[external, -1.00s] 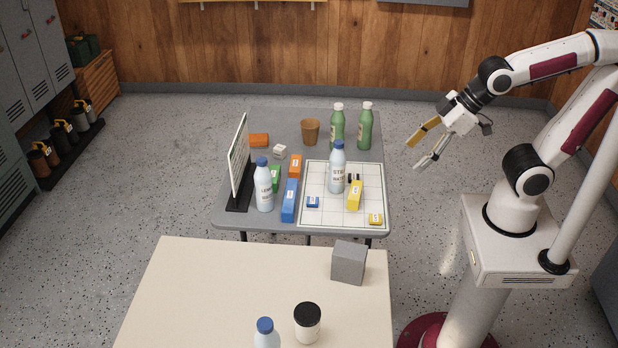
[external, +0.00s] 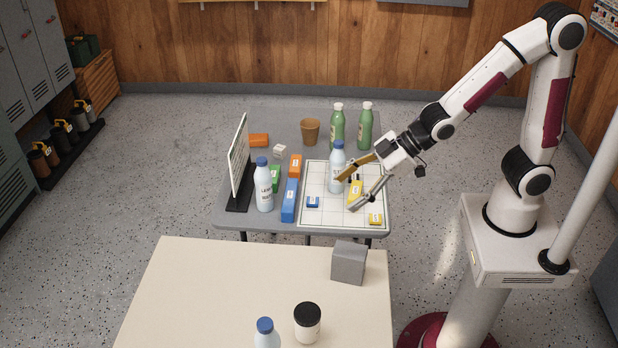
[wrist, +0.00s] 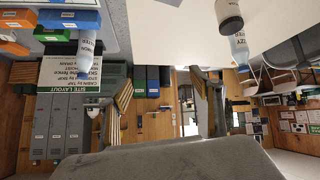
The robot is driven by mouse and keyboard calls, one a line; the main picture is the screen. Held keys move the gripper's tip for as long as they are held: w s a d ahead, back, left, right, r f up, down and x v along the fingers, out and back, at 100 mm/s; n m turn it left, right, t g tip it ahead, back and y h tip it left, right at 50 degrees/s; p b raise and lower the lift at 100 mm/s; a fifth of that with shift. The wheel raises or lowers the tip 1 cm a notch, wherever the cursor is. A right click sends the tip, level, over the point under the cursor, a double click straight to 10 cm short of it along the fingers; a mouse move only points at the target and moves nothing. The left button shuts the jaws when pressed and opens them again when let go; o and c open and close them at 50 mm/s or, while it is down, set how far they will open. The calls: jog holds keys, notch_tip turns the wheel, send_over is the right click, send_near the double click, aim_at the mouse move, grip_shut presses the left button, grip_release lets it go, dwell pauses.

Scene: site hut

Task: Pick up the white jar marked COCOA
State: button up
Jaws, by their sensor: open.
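A white jar with a black lid (external: 307,325) stands upright on the cream table (external: 200,290), near the picture's bottom edge. I cannot read a COCOA mark on it. It also seems to show upside down at the top of the wrist view (wrist: 229,15). My gripper (external: 345,193) is open and empty. It is over the grey table's gridded board, with its fingers pointing left, close to a blue-capped bottle (external: 337,170) and a yellow block (external: 356,192). It is well behind the jar, apart from it. Its two fingers show spread in the wrist view (wrist: 163,95).
A blue-capped bottle (external: 266,335) stands just left of the jar. A grey box (external: 349,262) stands behind it on the cream table. The grey table (external: 285,117) holds green bottles (external: 365,128), a brown cup (external: 310,131), blocks and an upright sign (external: 239,160). The cream table's left part is clear.

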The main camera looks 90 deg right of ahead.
jog(key=w+a+f+n+y, duration=0.25)
jog(key=w+a+f, duration=0.25)
jog(key=a+f, duration=0.35)
jog(key=n+t+y, duration=0.1)
jog(key=y, duration=0.3)
send_near(309, 311)
jog(key=w+f, duration=0.2)
jog(key=shift+w+a+r, duration=0.2)
jog(key=shift+a, duration=0.15)
jog(key=shift+x, duration=1.3)
jog(key=shift+r, duration=0.1)
jog(key=shift+a, duration=0.1)
jog(key=shift+w+a+f, duration=0.25)
jog(key=shift+w+a, duration=0.25)
jog(key=shift+a, duration=0.15)
jog(key=shift+w+a+f, duration=0.25)
jog(key=shift+w+a, duration=0.2)
jog(key=shift+a, duration=0.2)
jog(key=shift+x, duration=0.95)
